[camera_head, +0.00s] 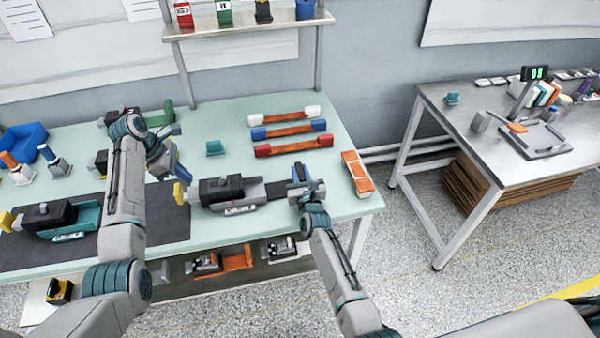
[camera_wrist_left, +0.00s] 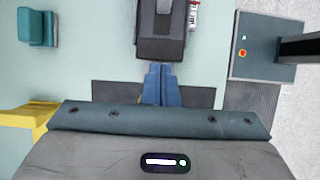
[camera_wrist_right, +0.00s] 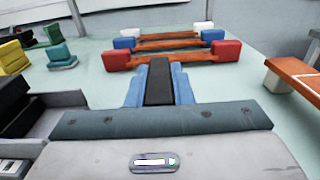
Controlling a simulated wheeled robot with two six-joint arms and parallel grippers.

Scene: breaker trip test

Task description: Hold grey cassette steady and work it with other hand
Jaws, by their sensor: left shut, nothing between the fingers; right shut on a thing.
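The grey cassette (camera_head: 253,190), a grey tray with a black block (camera_head: 220,189) on its left part, lies on the table at the mat's right edge. The block also shows in the left wrist view (camera_wrist_left: 161,30). My left gripper (camera_wrist_left: 160,68) is shut and empty, its blue fingertips close against the block's end; whether they touch I cannot tell. My right gripper (camera_head: 307,188) is shut on a dark bar (camera_wrist_right: 158,82) right of the cassette. Whether the bar joins the cassette is unclear. Part of the grey tray shows in the right wrist view (camera_wrist_right: 58,100).
A similar cassette with a teal tray (camera_head: 87,217) lies on the dark mat (camera_head: 165,228) at left. Red, blue and white-ended orange bars (camera_head: 285,132) lie behind. An orange piece (camera_head: 357,172) is near the right edge. A teal block (camera_head: 215,148) stands behind the cassette.

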